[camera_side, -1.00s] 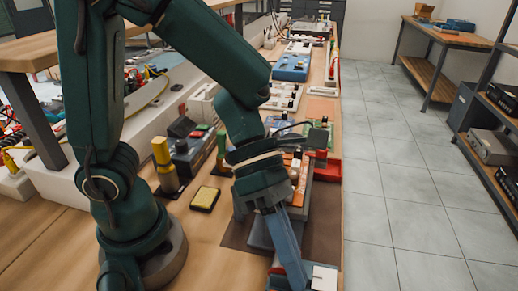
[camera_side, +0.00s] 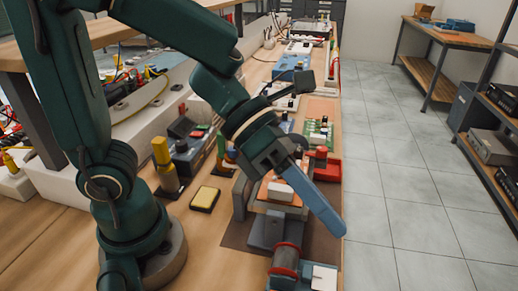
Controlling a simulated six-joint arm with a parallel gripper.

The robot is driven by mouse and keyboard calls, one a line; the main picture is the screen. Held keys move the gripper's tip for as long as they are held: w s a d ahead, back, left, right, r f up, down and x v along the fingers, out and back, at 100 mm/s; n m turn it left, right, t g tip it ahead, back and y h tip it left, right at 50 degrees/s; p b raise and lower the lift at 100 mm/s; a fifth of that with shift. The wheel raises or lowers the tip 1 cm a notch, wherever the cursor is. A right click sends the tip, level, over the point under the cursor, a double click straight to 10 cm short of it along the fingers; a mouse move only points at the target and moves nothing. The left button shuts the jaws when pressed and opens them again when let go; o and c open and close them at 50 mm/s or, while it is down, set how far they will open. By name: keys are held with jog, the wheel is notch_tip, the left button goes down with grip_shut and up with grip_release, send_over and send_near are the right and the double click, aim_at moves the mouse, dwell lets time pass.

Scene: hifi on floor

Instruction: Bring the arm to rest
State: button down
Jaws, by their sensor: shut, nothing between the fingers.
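My green arm rises from the bench at the left and bends over to the right. My gripper (camera_side: 328,222) is shut and empty. Its blue-grey fingers point down and to the right, close together.
Open tiled floor (camera_side: 400,210) lies to the right. A shelf rack (camera_side: 495,145) stands at the far right.

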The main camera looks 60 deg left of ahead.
jog(key=w+a+r+n+t+y, duration=0.2)
jog(key=w+a+r+n+t, duration=0.3)
jog(key=w+r+n+t, duration=0.3)
jog(key=a+r+n+t+y, duration=0.25)
jog(key=a+n+y, duration=0.65)
jog(key=n, duration=0.6)
jog(key=s+a+f+n+g+y, duration=0.2)
jog(key=s+a+f+n+g, duration=0.3)
jog(key=n, duration=0.8)
jog(key=s+d+f+n+g+h, duration=0.2)
jog(key=s+d+f+n+g, duration=0.1)
jog(key=s+f+n, duration=0.3)
jog(key=shift+s+d+n+g, duration=0.2)
jog(key=shift+s+n+g, duration=0.15)
jog(key=shift+s, duration=0.9)
